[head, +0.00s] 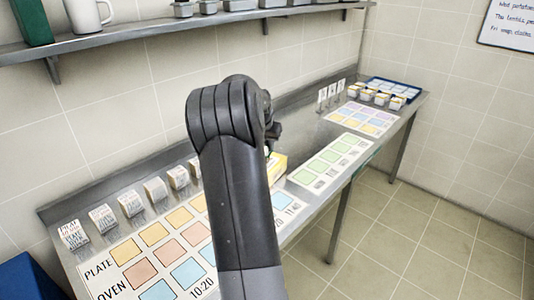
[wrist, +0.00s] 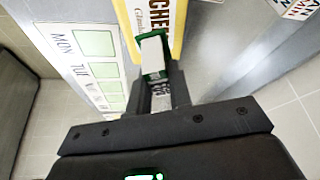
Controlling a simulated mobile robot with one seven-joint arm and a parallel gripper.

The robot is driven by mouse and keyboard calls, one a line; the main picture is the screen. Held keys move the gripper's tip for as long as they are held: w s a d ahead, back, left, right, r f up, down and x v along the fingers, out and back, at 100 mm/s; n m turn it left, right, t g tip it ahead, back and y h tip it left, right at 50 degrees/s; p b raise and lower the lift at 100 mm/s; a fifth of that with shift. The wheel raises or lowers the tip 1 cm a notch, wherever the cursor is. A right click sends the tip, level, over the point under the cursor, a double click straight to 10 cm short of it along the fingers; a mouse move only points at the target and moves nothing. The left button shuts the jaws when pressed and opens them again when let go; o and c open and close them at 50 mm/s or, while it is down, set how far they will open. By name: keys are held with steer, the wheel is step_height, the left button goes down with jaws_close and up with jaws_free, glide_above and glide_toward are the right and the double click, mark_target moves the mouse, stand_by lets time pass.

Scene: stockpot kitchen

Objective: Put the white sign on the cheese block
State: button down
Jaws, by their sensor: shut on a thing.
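The cheese block (wrist: 177,28) is at the top of the wrist view, a yellow-edged block with a white label and dark lettering beginning "CHE". In the head view a yellow part of it (head: 279,166) shows on the counter just right of my arm, which hides the rest. My gripper (wrist: 161,82) is shut on a small white sign (wrist: 153,50) with green edges. In the wrist view the sign overlaps the cheese block's label. I cannot tell whether it touches the block. My gripper's fingertips are hidden behind my arm in the head view.
The steel counter (head: 311,196) carries a green-squared chart (head: 331,162), a plate-and-oven chart (head: 119,252) and a row of small printed blocks (head: 103,218) along the wall. Standing white cards (head: 323,95) and a blue tray (head: 398,87) are at the far end. A shelf (head: 130,35) runs above.

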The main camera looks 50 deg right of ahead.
steer(key=shift+f, duration=2)
steer(key=shift+f, duration=0.1)
steer(key=c, duration=1.3)
jaws_free()
steer(key=v, duration=1.2)
steer(key=shift+a, duration=0.15)
